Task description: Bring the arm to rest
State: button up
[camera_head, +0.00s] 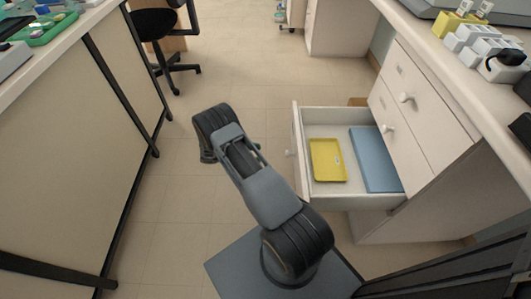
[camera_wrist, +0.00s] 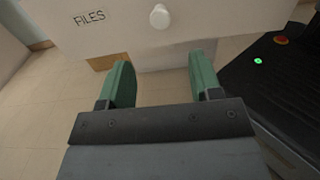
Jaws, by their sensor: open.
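My arm is raised and bent over my base in the head view, between the two benches. My gripper shows in the wrist view (camera_wrist: 162,85) with its two green fingers wide apart and nothing between them. In the head view the gripper is mostly hidden behind my arm. In the wrist view, a drawer front marked FILES (camera_wrist: 115,30) with a white round knob (camera_wrist: 159,16) lies just beyond the fingertips, and the fingers look apart from the knob.
An open drawer (camera_head: 300,160) juts out at the right, holding a yellow tray (camera_head: 327,160) and a blue flat item (camera_head: 374,160). A left bench (camera_head: 75,140), a right bench (camera_head: 455,95) and a black chair (camera_head: 155,25) bound the clear floor (camera_head: 240,70).

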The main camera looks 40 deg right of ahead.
jog(key=shift+w+a, duration=0.35)
jog(key=shift+a, duration=0.15)
jog(key=s+a+r+m+t+y+p, duration=0.3)
jog(key=r+p, duration=0.6)
jog(key=r, duration=0.9)
jog(key=s+a+r+m+t+y+p, duration=0.4)
jog(key=r+p, duration=0.6)
jog(key=r, duration=0.8)
jog(key=s+a+r+m+t+y+p, duration=0.3)
jog(key=s+a+r+t+y+p, duration=0.3)
jog(key=r, duration=1.3)
jog(key=shift+s+a+m+t+y+p, duration=0.35)
jog(key=shift+t+y+p, duration=0.35)
jog(key=shift+p, duration=1.3)
